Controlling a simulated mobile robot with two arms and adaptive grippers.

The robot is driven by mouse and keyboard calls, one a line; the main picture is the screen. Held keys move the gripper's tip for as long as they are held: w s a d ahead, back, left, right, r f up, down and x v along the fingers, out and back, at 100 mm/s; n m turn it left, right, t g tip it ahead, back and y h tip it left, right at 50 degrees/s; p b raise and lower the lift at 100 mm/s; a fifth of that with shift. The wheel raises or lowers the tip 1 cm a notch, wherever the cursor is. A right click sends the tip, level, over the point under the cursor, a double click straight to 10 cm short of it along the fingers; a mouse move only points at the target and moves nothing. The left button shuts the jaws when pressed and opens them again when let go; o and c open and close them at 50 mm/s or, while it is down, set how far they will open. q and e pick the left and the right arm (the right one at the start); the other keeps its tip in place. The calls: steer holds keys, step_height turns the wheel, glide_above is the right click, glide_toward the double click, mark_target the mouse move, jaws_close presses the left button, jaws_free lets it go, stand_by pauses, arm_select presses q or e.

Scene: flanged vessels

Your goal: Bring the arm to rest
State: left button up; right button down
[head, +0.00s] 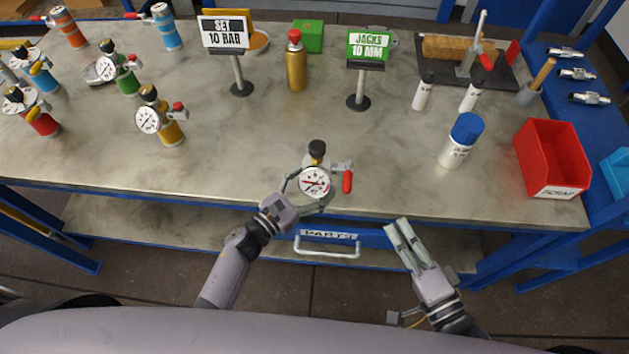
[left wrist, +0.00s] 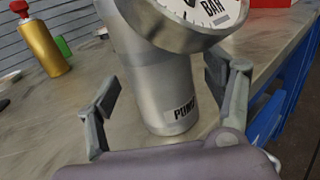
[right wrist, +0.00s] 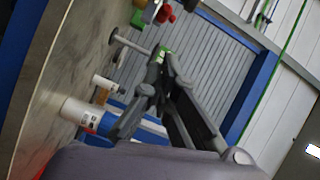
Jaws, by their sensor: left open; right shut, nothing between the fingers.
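A silver flanged vessel (left wrist: 160,75) with a round white gauge (head: 314,182), a dark top knob and a red-handled valve stands upright near the bench's front edge. My left gripper (head: 306,196) is open, with its fingers on either side of the vessel's body. In the left wrist view a finger shows at each side of the vessel; I cannot tell whether they touch it. My right gripper (head: 397,229) is shut and empty, in front of the bench's front edge; its fingers are together in the right wrist view (right wrist: 158,75).
The bench (head: 240,140) holds several coloured gauge vessels at left and a blue-capped white bottle (head: 461,140) and red bin (head: 552,158) at right. Two signs (head: 226,33) (head: 368,46) stand behind. A drawer handle (head: 327,247) sticks out between my grippers.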

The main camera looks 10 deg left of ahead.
arm_select(q)
steer(key=v, duration=1)
